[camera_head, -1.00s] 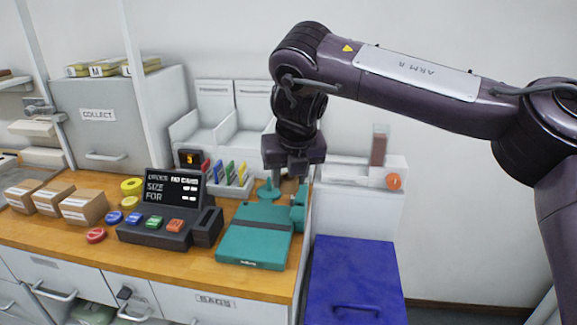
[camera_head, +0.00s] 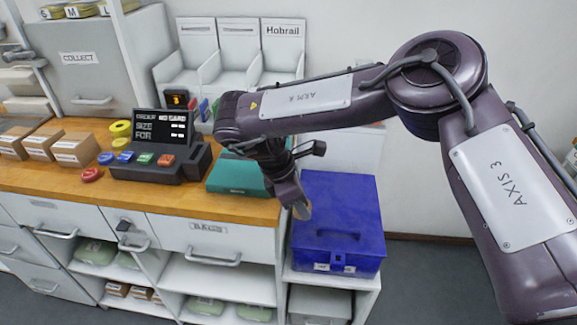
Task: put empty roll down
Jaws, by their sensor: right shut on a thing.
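My right gripper (camera_head: 296,200) points down and is shut on the empty roll (camera_head: 302,211). The gripper is in front of the counter's right end, over the left part of the blue box (camera_head: 345,222) in the picture. I cannot tell whether the roll touches the box. My left gripper is out of view.
The teal device (camera_head: 236,177) sits at the counter's right end, partly hidden by my right arm. A black order terminal (camera_head: 160,155) and several coloured discs stand left of it. Cardboard boxes (camera_head: 73,148) are farther left. White shelves lie below the counter.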

